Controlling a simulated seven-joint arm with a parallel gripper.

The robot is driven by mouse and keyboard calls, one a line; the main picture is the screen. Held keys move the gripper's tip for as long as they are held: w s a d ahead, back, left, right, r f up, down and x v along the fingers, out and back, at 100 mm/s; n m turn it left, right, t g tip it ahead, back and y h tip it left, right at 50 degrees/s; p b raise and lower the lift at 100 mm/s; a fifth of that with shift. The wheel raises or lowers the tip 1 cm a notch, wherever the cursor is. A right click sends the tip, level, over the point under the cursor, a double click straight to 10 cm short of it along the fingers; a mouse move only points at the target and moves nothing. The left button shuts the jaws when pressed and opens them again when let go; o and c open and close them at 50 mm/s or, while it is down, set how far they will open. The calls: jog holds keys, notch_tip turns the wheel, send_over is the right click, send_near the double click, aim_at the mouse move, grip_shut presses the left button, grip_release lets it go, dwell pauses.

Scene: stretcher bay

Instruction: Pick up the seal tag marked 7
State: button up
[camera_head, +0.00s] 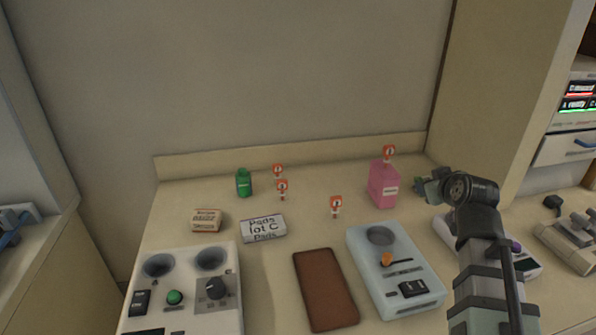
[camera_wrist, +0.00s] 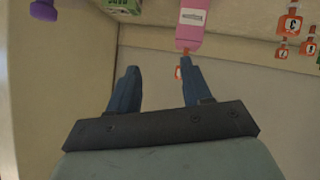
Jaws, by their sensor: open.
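Several orange seal tags with white labels stand on the counter. In the head view, one tag (camera_head: 277,171) is at the back, one (camera_head: 282,187) just in front of it, one (camera_head: 336,205) nearer the middle, and one (camera_head: 389,152) at the top of the pink bottle (camera_head: 383,185). Their numbers are too small to read there. In the wrist view, a tag marked 3 (camera_wrist: 292,24) is at the upper right; two smaller tags below it cannot be read surely. My gripper (camera_wrist: 158,66) is open and empty, right of the pink bottle in the head view.
A green bottle (camera_head: 243,183), a small tan box (camera_head: 207,220) and a white pads box (camera_head: 263,229) stand at left. A brown mat (camera_head: 325,289) lies between a grey device (camera_head: 140,302) and a pale blue device (camera_head: 394,270). A wall rises behind.

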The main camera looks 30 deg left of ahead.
jog(key=w+a+n+g+h, duration=0.15)
jog(key=a+n, duration=0.25)
jog(key=a, duration=0.6)
jog(key=w+a+n+g, duration=0.2)
jog(key=a+n+g, duration=0.1)
jog(key=a, duration=0.8)
jog(key=w+a+n+g+h, duration=0.1)
jog(key=a+n+g, duration=0.25)
jog(key=a, duration=0.65)
jog(key=n+g+h, duration=0.3)
jog(key=n+h, duration=0.1)
jog(key=n, duration=0.4)
send_over(277, 164)
jog(key=shift+m+y, duration=0.25)
notch_tip(277, 164, down, 8)
jog(key=shift+w+d+r, duration=0.15)
jog(key=shift+r, duration=0.1)
jog(key=shift+f, duration=2.6)
grip_shut()
